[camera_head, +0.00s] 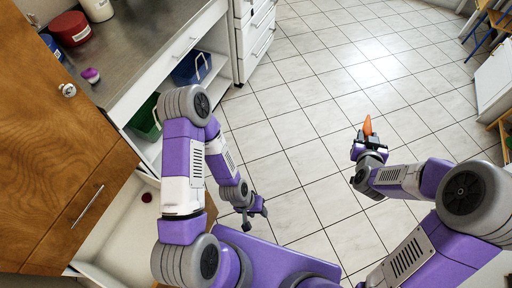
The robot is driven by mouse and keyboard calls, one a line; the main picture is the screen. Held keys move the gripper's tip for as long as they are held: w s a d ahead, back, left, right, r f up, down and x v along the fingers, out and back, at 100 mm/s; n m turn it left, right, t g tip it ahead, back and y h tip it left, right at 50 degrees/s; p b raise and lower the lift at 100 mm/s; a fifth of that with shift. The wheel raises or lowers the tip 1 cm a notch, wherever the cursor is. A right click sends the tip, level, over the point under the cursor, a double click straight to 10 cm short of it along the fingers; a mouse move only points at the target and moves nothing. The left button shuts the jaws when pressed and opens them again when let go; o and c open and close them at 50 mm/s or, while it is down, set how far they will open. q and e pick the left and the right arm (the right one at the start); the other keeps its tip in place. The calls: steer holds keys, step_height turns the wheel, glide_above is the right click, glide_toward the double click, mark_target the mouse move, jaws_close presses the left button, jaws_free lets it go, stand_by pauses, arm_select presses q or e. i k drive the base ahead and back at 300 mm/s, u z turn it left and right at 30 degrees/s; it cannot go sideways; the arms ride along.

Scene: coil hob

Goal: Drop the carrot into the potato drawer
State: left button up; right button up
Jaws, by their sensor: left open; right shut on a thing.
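An orange carrot (367,125) points upward from my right gripper (368,140), which is shut on it. The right gripper is held out over the tiled floor, well to the right of the cabinets. My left gripper (254,214) is open and empty, low in the middle, near the right side of an open drawer. This open drawer (112,238) has a pale inside and sits at the lower left below a wooden front. A small dark red round thing (147,197) lies in it. My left arm hides part of the drawer, and I cannot make out potatoes.
A grey counter (135,45) at upper left carries a red tub (70,28), a white tub (97,9) and a small purple-and-white item (91,75). Open shelves below hold a blue bin (192,68) and a green bin (146,118). The tiled floor between is clear.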

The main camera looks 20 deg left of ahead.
mark_target(153, 224)
steer(key=k, duration=0.4)
steer(key=u, duration=2.5)
steer(key=i, duration=0.45)
